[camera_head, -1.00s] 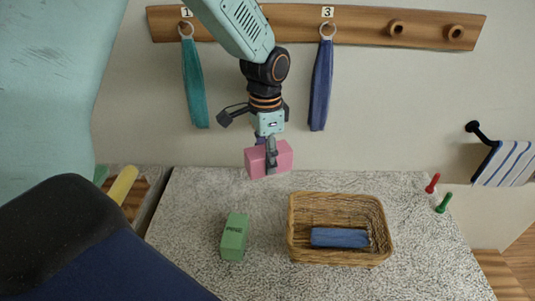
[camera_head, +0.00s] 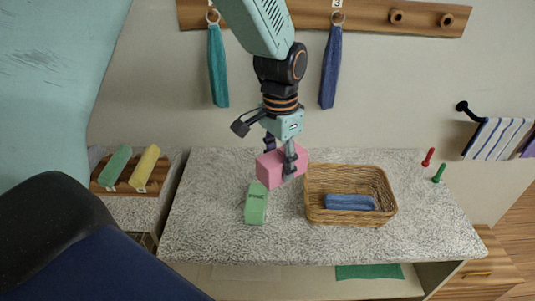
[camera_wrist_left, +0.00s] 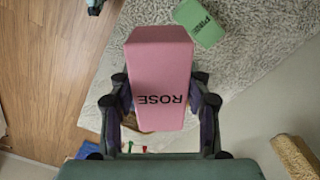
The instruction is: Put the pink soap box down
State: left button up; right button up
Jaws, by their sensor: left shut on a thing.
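The pink soap box (camera_head: 270,168) is held by my left gripper (camera_head: 289,165), whose fingers are shut on its sides. In the left wrist view the pink box (camera_wrist_left: 160,70) reads "ROSE" and sits between the fingers of the left gripper (camera_wrist_left: 165,110). The right gripper is not in view.
A green box (camera_head: 256,207) stands close in front of the pink box. A wicker basket (camera_head: 318,208) holding a blue item (camera_head: 349,202) is to the right. Towels hang from a wooden rail (camera_head: 365,18). The counter's front left is clear.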

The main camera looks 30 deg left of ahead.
pick_arm(q)
jog(key=s+d+f+n+b, duration=0.3)
jog(key=d+n, duration=0.1)
jog(key=d, duration=0.2)
jog(key=shift+n, duration=0.4)
jog(key=f+b, duration=0.4)
jog(key=s+f+b, duration=0.1)
jog(key=f+b, duration=0.7)
jog(key=shift+s+d+f+b, duration=0.2)
jog(key=shift+d+f+b, duration=0.1)
jog(key=shift+f+b, duration=0.5)
